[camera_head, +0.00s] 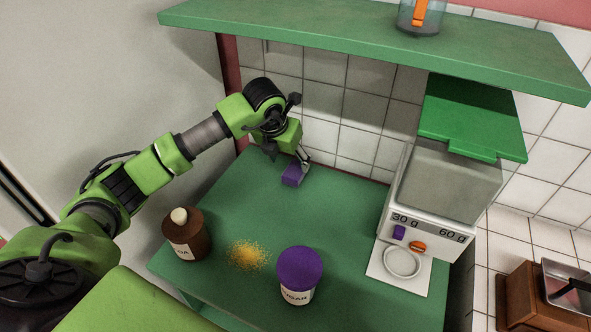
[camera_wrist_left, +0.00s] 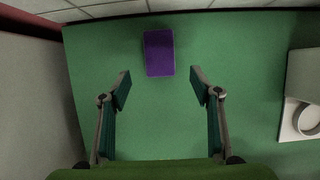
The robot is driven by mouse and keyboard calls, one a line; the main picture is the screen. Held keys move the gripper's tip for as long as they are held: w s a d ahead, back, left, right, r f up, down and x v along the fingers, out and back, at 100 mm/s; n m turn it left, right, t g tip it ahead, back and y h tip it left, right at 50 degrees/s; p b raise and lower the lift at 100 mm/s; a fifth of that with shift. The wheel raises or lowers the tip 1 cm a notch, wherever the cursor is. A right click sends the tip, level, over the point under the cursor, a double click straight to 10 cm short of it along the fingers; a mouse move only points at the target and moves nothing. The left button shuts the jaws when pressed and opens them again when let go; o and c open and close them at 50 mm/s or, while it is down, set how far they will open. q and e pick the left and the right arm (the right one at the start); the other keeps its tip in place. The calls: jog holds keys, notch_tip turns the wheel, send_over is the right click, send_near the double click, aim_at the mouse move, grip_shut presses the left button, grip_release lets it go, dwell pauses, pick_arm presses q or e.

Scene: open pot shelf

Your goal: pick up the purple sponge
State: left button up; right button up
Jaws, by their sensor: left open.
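The purple sponge (camera_head: 293,174) lies on the green table near its back edge, close to the tiled wall. In the left wrist view the sponge (camera_wrist_left: 159,53) is at the top middle, a little beyond the fingertips. My left gripper (camera_head: 304,160) is over the back of the table, right by the sponge, and partly overlaps it in the head view. In the left wrist view my left gripper (camera_wrist_left: 160,82) is open, with its fingers apart and nothing between them. My right gripper is not in view.
A green shelf (camera_head: 330,38) hangs above the table. A white dispenser (camera_head: 408,222) stands at the right. A brown bottle (camera_head: 185,238), a spill of yellow crumbs (camera_head: 247,255) and a purple-lidded jar (camera_head: 299,275) are toward the front. The table's middle is clear.

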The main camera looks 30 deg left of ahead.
aim_at(294, 170)
pick_arm(q)
jog(key=shift+x, duration=1.25)
jog(key=shift+w+f+p, duration=0.35)
jog(key=shift+w+p+x, duration=0.2)
jog(key=shift+p+x, duration=0.5)
jog(key=shift+x, duration=1.6)
jog(key=shift+r, duration=0.1)
jog(key=c, duration=1)
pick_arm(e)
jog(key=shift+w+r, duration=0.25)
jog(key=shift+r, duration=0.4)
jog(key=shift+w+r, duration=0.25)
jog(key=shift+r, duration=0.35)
